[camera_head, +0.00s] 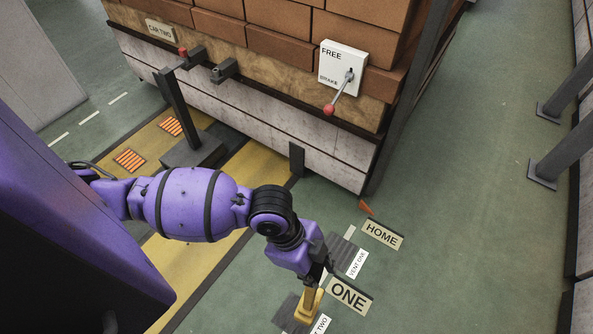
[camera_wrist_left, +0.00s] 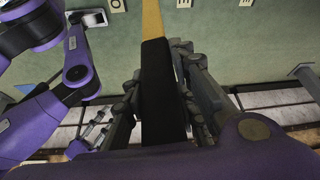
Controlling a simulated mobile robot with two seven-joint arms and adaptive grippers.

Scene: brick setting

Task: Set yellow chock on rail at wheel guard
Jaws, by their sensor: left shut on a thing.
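The yellow chock (camera_head: 309,308) is at the bottom of the head view, in front of the ONE sign, over a dark floor patch. My left gripper (camera_head: 315,288) is shut on it. In the left wrist view, the gripper's grey fingers stand on both sides of a long black part, with a yellow strip (camera_wrist_left: 152,20) beyond it. I cannot tell whether the chock touches the floor. A dark upright block (camera_head: 297,158) at the car's lower edge may be the wheel guard. I cannot clearly make out the rail.
The brick-laden car (camera_head: 250,110) stands behind my arm, with a red-knobbed brake lever (camera_head: 340,95) on its FREE plate. A dark post (camera_head: 176,105) stands left. HOME (camera_head: 382,234) and ONE (camera_head: 349,296) signs are near the gripper. Green floor (camera_head: 480,180) is open to the right, before dark posts.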

